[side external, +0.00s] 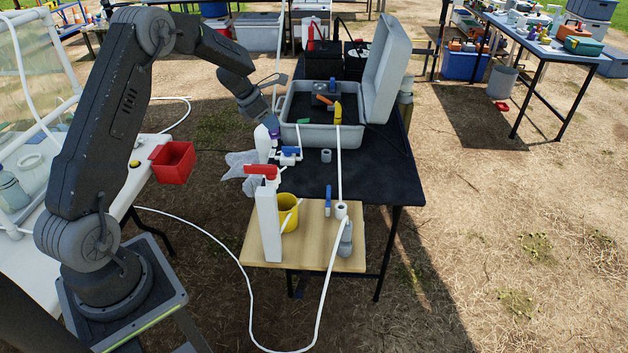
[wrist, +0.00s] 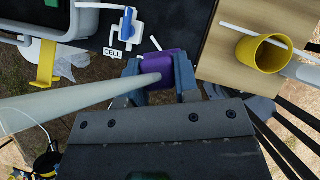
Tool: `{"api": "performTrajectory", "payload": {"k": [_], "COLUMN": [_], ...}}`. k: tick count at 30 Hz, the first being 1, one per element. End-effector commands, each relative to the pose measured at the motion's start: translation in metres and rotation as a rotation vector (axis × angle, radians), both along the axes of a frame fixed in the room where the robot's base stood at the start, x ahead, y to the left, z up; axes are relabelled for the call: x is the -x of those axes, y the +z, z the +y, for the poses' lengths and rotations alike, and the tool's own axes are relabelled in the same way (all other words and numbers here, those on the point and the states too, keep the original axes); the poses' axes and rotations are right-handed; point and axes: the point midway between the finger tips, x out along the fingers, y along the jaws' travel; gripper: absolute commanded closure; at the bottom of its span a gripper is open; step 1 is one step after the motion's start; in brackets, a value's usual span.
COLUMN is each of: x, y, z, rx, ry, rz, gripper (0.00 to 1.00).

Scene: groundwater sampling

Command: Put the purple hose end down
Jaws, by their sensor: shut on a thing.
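The purple hose end (wrist: 163,70) is between the two fingers of my gripper (wrist: 160,78) in the wrist view. A pale, thick hose (wrist: 85,100) runs from it to the left. In the side external view, my gripper (side external: 268,119) points down at the black table's left edge, in front of the open grey case. Only a small part of the purple hose end (side external: 274,132) shows there, below the fingers. My gripper is shut on it. Whether the hose end touches anything beneath it is hard to tell.
A blue-handled valve (wrist: 127,25) with a CELL label (wrist: 116,53) is close by. The open grey case (side external: 312,136) stands behind. A red-handled white post (side external: 269,225) and yellow cup (side external: 287,212) stand on the wooden board (side external: 325,255). A red bin (side external: 172,162) is at left.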

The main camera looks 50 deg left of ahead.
Motion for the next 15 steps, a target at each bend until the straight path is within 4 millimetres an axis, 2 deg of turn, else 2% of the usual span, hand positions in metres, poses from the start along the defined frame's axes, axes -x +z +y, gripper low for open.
{"api": "performTrajectory", "payload": {"k": [5, 15], "x": [-0.01, -0.062], "y": [-0.016, -0.06], "z": [-0.01, -0.061], "rx": [-0.001, -0.002], "ry": [-0.003, -0.004], "rz": [-0.001, 0.0], "gripper": [0.9, 0.9]}}
